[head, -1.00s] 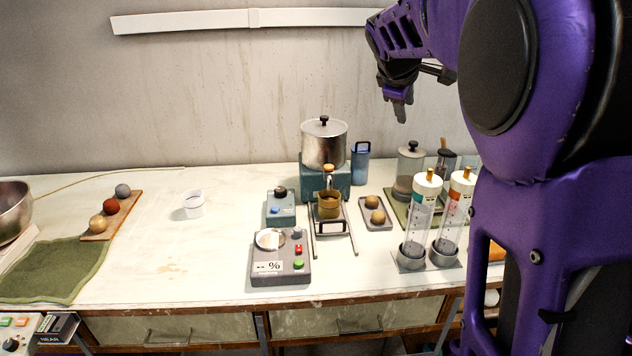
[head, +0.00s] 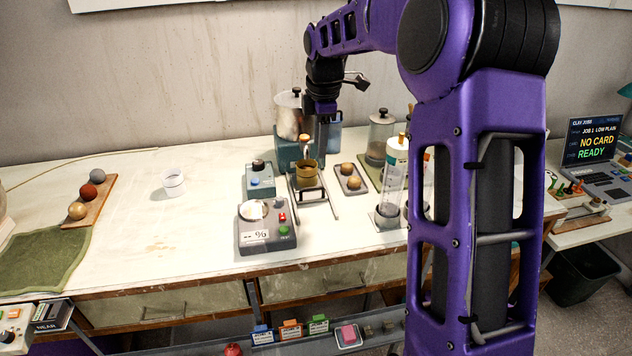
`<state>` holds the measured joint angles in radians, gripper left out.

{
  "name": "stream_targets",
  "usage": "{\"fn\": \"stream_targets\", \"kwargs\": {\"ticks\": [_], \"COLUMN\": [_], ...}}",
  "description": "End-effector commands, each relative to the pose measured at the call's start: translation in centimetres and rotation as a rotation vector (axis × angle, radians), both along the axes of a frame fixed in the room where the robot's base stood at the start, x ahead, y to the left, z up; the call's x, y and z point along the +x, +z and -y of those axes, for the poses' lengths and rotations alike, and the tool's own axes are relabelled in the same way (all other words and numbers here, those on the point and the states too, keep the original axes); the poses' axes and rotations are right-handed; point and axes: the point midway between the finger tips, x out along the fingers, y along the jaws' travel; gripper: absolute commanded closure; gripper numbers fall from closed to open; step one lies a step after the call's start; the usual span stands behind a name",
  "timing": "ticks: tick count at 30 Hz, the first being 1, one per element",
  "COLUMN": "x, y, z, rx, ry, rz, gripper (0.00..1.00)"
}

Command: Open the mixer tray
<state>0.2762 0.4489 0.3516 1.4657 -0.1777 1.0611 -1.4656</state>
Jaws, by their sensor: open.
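The mixer (head: 287,151) stands at the back middle of the table, a teal base with a metal pot (head: 288,117) and black-knobbed lid. In front of it is a sliding tray frame (head: 308,197) with two rails and a front handle, with a brass-coloured cup (head: 305,171) on it. My gripper (head: 322,145) points down, open, just right of the mixer spout and above the back of the tray frame. The arm hides part of the mixer's right side. I cannot tell whether the fingers touch anything.
A grey meter box (head: 266,230) and a small teal box (head: 260,180) stand left of the tray. A dish with two clay balls (head: 350,180) and clear cylinders (head: 392,180) stand right. A white cup (head: 173,184) is farther left, with bare table around it.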

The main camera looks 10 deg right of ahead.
Motion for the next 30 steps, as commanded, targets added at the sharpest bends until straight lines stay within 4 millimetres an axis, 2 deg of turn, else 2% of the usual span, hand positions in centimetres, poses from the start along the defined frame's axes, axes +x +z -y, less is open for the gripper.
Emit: {"fn": "stream_targets", "kwargs": {"ticks": [1, 6, 15, 21, 30], "x": [0.1, 0.9, 2.1, 2.5, 2.6], "y": [-1.3, -5.1, -10.8, -12.8, -13.2], "z": [0.0, -0.1, 0.0, 0.0, 0.0], "rx": [0.000, 0.000, -0.001, -0.001, -0.002], "ry": [0.001, 0.001, 0.000, 0.000, -0.001], "rz": [-0.005, -0.004, -0.002, 0.000, 0.002], "gripper": [0.58, 0.58, 0.58, 0.58, 0.58]}}
